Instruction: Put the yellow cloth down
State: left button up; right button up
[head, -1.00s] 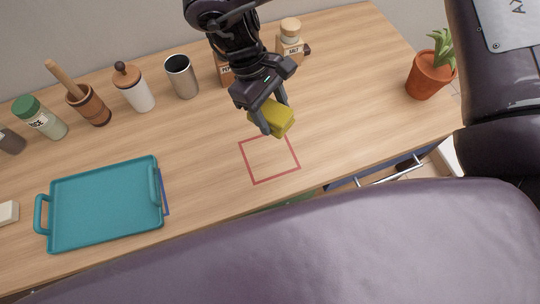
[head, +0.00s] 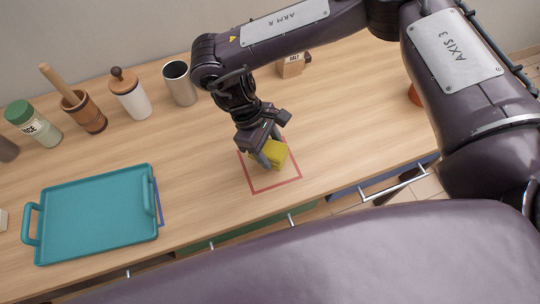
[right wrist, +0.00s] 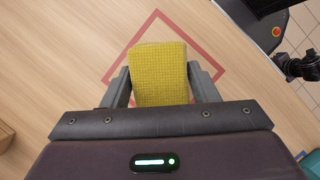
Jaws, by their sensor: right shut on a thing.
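The yellow cloth (head: 275,154) is a folded block between the fingers of my right gripper (head: 268,160), which is shut on it. In the head view it is over the red square outline (head: 276,188) on the wooden counter. In the right wrist view the textured cloth (right wrist: 158,75) fills the space between the two fingers (right wrist: 158,88), with the red outline (right wrist: 205,47) around and beyond it. I cannot tell whether the cloth touches the counter. My left gripper is not in view.
A teal tray (head: 98,217) lies at the left on a blue outline. A metal cup (head: 180,83), a white jar (head: 130,98), a mortar with pestle (head: 84,112) and a green-lidded jar (head: 38,126) stand along the back. The counter (head: 350,125) right of the outline is clear.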

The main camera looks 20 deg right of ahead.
aim_at(270, 158)
jog(key=shift+f, duration=2.1)
jog(key=shift+f+b, duration=0.15)
jog(key=shift+b, duration=0.15)
jog(key=o, duration=1)
jog(key=v, duration=1.2)
jog(key=shift+s, duration=0.1)
